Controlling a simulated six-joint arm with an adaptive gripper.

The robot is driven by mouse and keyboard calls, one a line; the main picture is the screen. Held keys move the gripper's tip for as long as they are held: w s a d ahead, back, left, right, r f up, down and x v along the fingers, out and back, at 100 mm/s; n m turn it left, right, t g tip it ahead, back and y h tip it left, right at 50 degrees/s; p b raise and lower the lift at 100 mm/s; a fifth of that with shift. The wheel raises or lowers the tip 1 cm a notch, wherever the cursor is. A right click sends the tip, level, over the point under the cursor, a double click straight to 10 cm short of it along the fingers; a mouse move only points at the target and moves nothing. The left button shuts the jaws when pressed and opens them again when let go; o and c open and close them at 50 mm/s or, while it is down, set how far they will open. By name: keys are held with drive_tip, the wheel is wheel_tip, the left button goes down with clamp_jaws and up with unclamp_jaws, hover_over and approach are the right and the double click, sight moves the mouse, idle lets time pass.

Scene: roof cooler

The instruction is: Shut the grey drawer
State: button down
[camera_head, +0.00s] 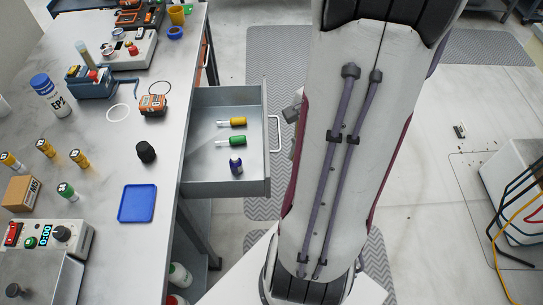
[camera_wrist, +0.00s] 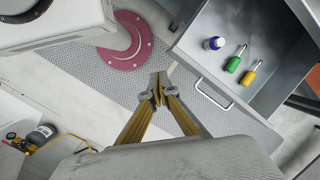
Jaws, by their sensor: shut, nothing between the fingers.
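The grey drawer (camera_head: 214,189) stands pulled out from the right side of the workbench in the head view. A yellow screwdriver-like tool (camera_head: 232,122), a green one (camera_head: 231,141) and a small dark blue bottle (camera_head: 236,165) lie or stand in it. Its pale bar handle (camera_head: 278,134) is on the front panel. In the wrist view the drawer (camera_wrist: 226,72) is at the upper right, with its handle (camera_wrist: 213,96) facing my gripper. My gripper (camera_wrist: 157,84) is shut and empty, apart from the handle in the picture. In the head view my arm hides the gripper.
The workbench (camera_head: 170,150) carries a blue tray (camera_head: 137,203), a black knob-like piece (camera_head: 146,151), an orange device (camera_head: 153,105) and several bottles. Grey patterned mats (camera_head: 266,60) lie on the floor. A white unit with cables (camera_head: 515,165) stands at the right.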

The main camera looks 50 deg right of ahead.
drive_tip(key=w+d+f+m+t, duration=0.1)
drive_tip(key=d+f+m+t, duration=0.1)
drive_tip(key=d+f+m, duration=0.3)
drive_tip(key=shift+d+f+m, duration=0.4)
drive_tip(key=shift+d+m, duration=0.3)
drive_tip(key=shift+m, duration=1.6)
drive_tip(key=shift+f, duration=0.1)
drive_tip(key=w+a+f, duration=0.5)
drive_tip(key=f, duration=0.4)
drive_tip(key=shift+w+a, duration=0.2)
drive_tip(key=shift+a, duration=0.05)
